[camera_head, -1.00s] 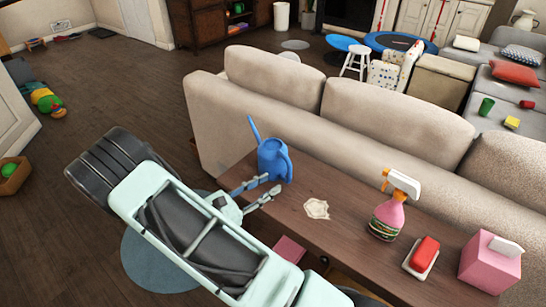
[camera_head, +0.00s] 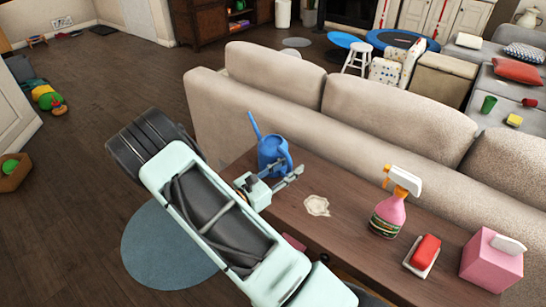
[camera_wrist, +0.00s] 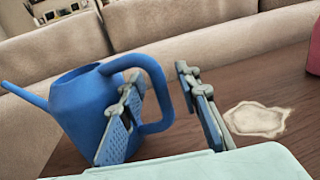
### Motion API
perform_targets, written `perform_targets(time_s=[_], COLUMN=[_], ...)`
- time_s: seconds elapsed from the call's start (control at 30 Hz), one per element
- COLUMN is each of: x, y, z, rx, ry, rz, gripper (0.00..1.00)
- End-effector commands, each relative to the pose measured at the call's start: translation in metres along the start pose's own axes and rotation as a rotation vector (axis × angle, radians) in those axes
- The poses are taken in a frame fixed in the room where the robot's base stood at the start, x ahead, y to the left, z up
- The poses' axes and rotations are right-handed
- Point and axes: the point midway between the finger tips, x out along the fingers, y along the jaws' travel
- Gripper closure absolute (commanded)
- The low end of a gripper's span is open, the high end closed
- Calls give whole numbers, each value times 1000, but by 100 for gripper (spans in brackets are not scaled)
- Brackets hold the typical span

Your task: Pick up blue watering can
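The blue watering can (camera_head: 270,152) stands upright at the left end of the wooden table, close to the sofa back. In the wrist view its body (camera_wrist: 80,112) is at the left, its spout points left and its looped handle (camera_wrist: 159,92) faces right. My gripper (camera_head: 284,173) is open at the can's handle side. In the wrist view the handle's outer part lies between my two fingers. The left finger overlaps the can body and handle opening; the right finger is apart from the handle. Whether the left finger touches the can is unclear.
A crumpled pale cloth-like piece (camera_head: 317,205) lies right of the gripper. Farther right on the table (camera_head: 345,225) are a pink spray bottle (camera_head: 388,215), a red block on a white dish (camera_head: 425,252) and a pink tissue box (camera_head: 490,262). The beige sofa (camera_head: 300,110) stands behind.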

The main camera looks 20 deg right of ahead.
Motion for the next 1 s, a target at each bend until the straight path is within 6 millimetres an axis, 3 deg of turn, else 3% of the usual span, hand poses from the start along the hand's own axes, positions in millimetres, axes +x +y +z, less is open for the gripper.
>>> perform_targets(time_s=[0.23,0.5,1.0], x=[2,1,2], y=[0,0,1], z=[0,0,1], rx=[0,0,3], ry=[0,0,-3], rz=[1,1,1], gripper=[69,99,100])
